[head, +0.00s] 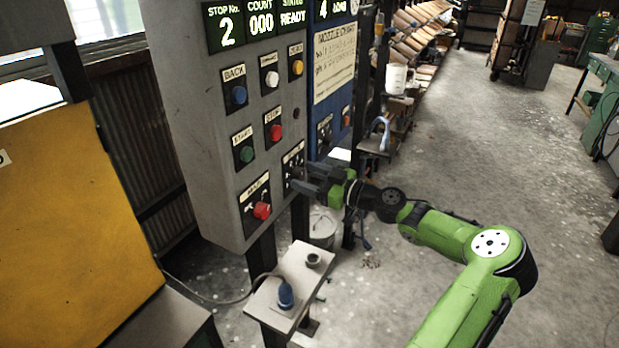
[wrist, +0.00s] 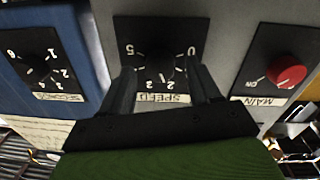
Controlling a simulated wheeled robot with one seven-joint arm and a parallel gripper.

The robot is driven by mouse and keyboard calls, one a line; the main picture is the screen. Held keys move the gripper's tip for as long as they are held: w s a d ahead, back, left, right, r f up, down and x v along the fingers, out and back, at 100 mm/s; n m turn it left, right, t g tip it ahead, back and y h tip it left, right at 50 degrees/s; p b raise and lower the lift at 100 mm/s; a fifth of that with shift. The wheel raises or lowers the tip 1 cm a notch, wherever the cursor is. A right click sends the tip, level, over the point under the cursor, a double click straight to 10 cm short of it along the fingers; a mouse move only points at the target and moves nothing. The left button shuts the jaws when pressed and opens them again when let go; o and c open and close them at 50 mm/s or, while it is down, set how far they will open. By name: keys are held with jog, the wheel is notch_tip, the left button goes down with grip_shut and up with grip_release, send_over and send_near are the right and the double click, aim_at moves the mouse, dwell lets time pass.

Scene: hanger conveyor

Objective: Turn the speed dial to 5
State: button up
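The speed dial's black plate (wrist: 160,30) is upside down in the wrist view, with numbers including 0, 2, 3 and 5 and a SPEED label (wrist: 163,98). Its dark knob (wrist: 160,70) sits low on contrast and I cannot read where it points. My gripper (wrist: 160,74) is open, with one finger on each side of the knob, apart from each other. In the head view my gripper (head: 305,178) is at the lower right of the grey panel, partly covering the speed dial plate (head: 293,158).
Beside the dial is a red MAIN switch (wrist: 288,70), also in the head view (head: 262,210). A red stop button (head: 276,132) and a green start button (head: 246,154) sit above. A blue panel with another dial (wrist: 40,62) adjoins. A small stand (head: 300,268) is below.

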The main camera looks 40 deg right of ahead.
jog(key=c, duration=1)
